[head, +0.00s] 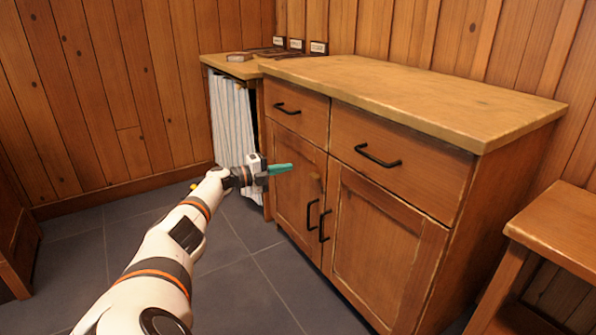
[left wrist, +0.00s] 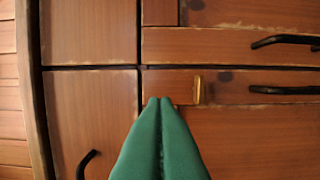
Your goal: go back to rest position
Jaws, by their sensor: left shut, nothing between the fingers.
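My left gripper (head: 284,168) is in front of the wooden cabinet (head: 300,143), with its green fingers pointing toward the doors. In the left wrist view its two green fingertips (left wrist: 159,101) are pressed together with nothing between them. They point at the cabinet front, near a small brass-coloured piece (left wrist: 198,89). I cannot tell how far the fingertips are from the wood. My left arm is stretched out from the bottom left of the head view. My right gripper is out of view.
The cabinet's worktop (head: 420,95) is bare. Black handles (head: 378,156) stick out from its drawers and doors. A striped curtain (head: 234,125) hangs under a lower counter on the left. A wooden stool (head: 555,220) stands at the right. The grey tiled floor (head: 250,290) is clear.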

